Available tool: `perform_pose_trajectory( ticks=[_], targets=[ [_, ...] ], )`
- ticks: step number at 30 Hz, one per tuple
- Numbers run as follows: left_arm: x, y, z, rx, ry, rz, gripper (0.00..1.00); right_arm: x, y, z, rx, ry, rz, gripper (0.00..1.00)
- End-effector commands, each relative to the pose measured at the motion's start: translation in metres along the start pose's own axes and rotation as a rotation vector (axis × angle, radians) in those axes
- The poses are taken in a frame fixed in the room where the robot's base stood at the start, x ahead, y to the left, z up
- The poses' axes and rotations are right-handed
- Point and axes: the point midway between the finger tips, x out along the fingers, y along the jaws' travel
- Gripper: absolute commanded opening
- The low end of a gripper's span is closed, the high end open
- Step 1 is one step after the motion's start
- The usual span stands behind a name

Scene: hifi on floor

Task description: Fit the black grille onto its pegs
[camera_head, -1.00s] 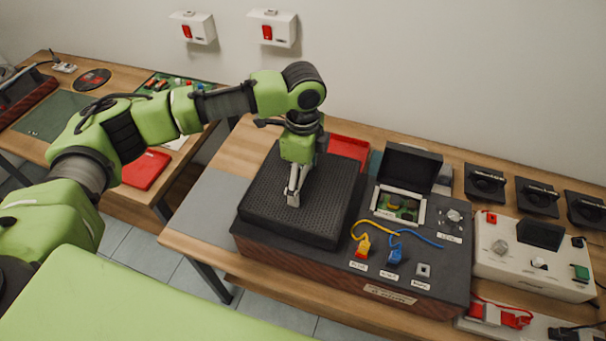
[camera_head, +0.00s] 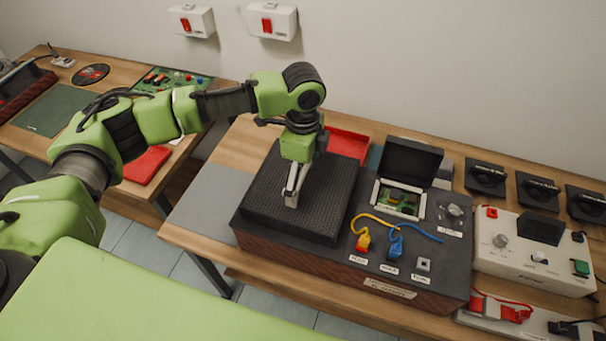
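The black grille (camera_head: 322,203) is a square, finely perforated panel. It lies on the left part of the dark hi-fi unit (camera_head: 412,267), roughly in line with its edges. My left gripper (camera_head: 291,200) points down over the middle of the grille, its fingertips close together and at or very near the surface. The fingers appear shut with nothing between them. The pegs are hidden under the grille, so I cannot tell how fully it sits on them. My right gripper is not in view.
Right of the grille, an open-lidded compartment (camera_head: 412,160) holds a green board. Yellow and blue cables (camera_head: 408,227) loop on the unit's top. A white device (camera_head: 535,250) stands to the right. A red tray (camera_head: 347,143) lies behind. The grey mat (camera_head: 208,209) at left is clear.

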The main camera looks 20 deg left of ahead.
Motion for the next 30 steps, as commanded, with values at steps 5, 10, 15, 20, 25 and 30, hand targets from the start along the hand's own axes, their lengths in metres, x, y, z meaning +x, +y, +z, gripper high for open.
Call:
perform_pose_trajectory(
  ticks=[5,10,15,20,25,30],
  targets=[
    [-0.001,0.0,0.0,0.0,-0.001,0.001,0.98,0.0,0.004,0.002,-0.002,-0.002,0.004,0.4],
    [-0.018,-0.001,0.0,0.001,0.001,-0.002,0.98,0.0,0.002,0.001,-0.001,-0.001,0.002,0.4],
    [-0.054,-0.001,0.0,0.001,0.001,-0.004,0.98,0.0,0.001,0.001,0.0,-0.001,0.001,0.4],
    [-0.087,-0.001,-0.001,0.0,0.001,-0.003,0.98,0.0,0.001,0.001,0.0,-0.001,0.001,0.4],
    [-0.111,0.0,0.0,0.0,0.0,-0.002,0.98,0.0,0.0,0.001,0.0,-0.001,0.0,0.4],
    [-0.12,0.0,0.0,0.001,0.0,0.0,0.98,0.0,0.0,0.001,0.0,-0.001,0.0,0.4]
  ],
)
